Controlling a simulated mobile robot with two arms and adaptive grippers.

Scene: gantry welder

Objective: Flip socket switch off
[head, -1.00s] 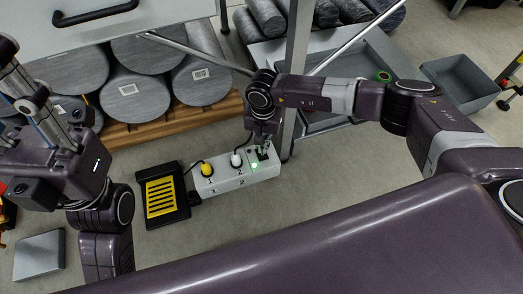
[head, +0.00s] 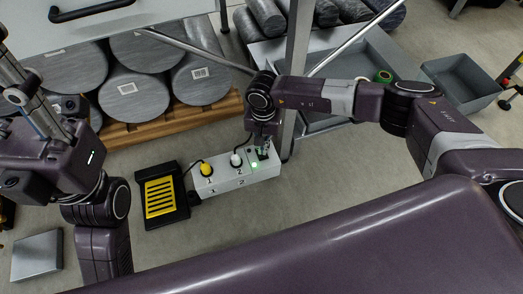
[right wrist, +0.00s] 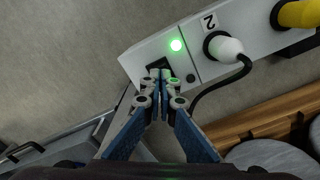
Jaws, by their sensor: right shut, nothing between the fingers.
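The white socket strip (head: 233,178) lies on the floor, with a yellow plug (head: 206,169) at 1 and a white plug (head: 236,160) at 2. Its green light (head: 254,165) is lit, and the light also shows in the right wrist view (right wrist: 176,45). The dark switch (right wrist: 158,63) is at the strip's end, partly hidden behind my fingertips. My right gripper (right wrist: 160,75) is shut and empty, its tips at the switch; I cannot tell if they touch it. It also shows in the head view (head: 262,150). My left arm is at the left; its fingers are not visible.
A black and yellow foot pedal (head: 160,196) sits left of the strip. Grey rolls (head: 136,92) rest on a wooden pallet (head: 150,130) behind it. A metal post (head: 298,70) stands close behind my right gripper. Grey bins (head: 460,82) are at the right.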

